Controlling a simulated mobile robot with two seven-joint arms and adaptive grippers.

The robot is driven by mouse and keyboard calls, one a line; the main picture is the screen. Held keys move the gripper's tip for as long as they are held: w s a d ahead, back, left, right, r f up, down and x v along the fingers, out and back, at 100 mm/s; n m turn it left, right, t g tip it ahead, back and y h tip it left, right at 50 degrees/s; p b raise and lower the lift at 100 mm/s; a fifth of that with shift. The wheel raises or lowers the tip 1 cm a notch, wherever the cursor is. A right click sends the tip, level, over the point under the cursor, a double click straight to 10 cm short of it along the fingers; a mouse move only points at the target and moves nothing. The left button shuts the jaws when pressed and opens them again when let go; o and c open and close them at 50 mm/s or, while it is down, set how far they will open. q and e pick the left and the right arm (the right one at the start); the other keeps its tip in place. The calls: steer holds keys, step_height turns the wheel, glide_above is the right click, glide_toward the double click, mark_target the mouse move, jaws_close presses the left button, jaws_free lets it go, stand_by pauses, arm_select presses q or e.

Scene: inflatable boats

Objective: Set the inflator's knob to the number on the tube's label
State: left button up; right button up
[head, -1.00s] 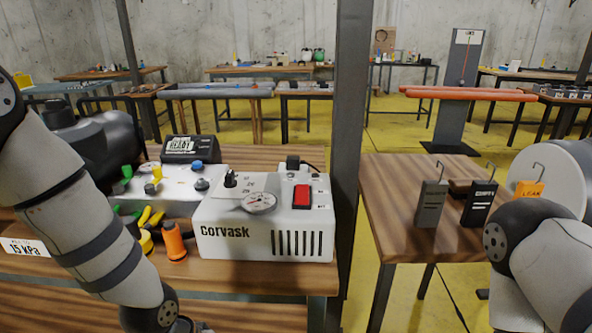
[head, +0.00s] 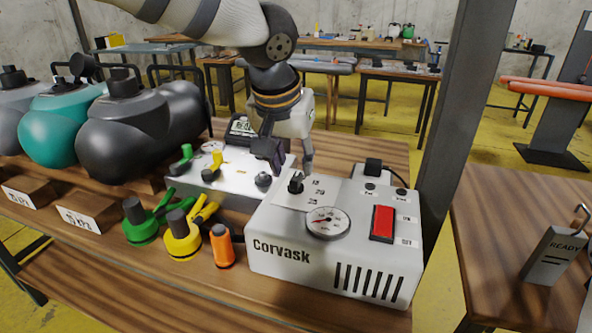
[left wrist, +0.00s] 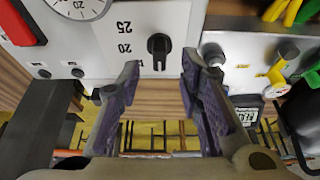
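The inflator is a white box marked Corvask (head: 285,255) on the wooden table in the head view. Its black knob (head: 295,182) is at the back left of its top, beside printed numbers. In the left wrist view the knob (left wrist: 158,45) shows upside down near 20 and 25; which number it points to is unclear. My left gripper (head: 289,163) is open just above the knob, fingers apart, with the knob beyond and between the fingertips. A white label (head: 90,218) is below a dark tube (head: 120,135); its number is too small to read. My right gripper is out of view.
A red switch (head: 382,222) and a round gauge (head: 328,222) are on the inflator. A second white panel (head: 225,180) stands behind left. Green, yellow and orange fittings (head: 222,246) stand left of the inflator. A dark post (head: 455,130) rises to the right.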

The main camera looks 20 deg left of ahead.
mark_target(296, 177)
arm_select(q)
steer(key=shift+x, duration=1.85)
jaws_close()
